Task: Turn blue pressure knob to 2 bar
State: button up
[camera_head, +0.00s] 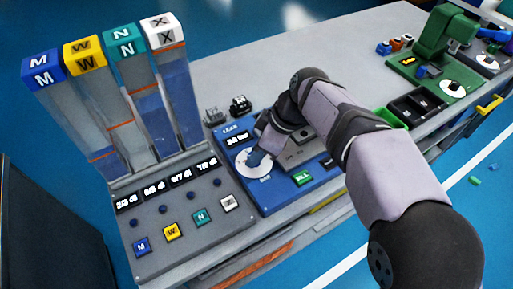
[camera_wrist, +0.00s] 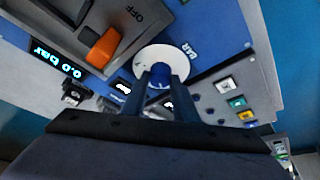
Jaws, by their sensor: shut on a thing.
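The blue pressure knob (camera_wrist: 160,83) sits in the middle of a round white dial (camera_wrist: 163,56) on the blue panel. My gripper (camera_wrist: 162,85) is shut on the knob, with one finger on each side of it. In the head view the dial (camera_head: 243,165) shows at the panel's left, and my gripper (camera_head: 258,152) reaches down onto it, hiding most of the knob. A small display (camera_wrist: 56,59) near the dial looks like 0.0 bar in the wrist view. The same display (camera_head: 237,139) is too small in the head view to read surely.
An orange switch (camera_wrist: 103,46) marked OFF stands close to the dial. A green button (camera_head: 303,178) lies at the panel's front. Several clear columns with coloured caps (camera_head: 125,47) rise on the left. A green station (camera_head: 441,50) stands far right; the grey bench behind is mostly clear.

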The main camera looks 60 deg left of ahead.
jog(key=shift+n, duration=0.5)
jog(key=o, duration=1.1)
jog(key=shift+c, duration=0.2)
jog(key=v, duration=0.7)
jog(key=shift+w+r, duration=0.15)
jog(key=shift+r, duration=0.05)
jog(key=shift+a+h, duration=0.1)
jog(key=shift+h, duration=0.2)
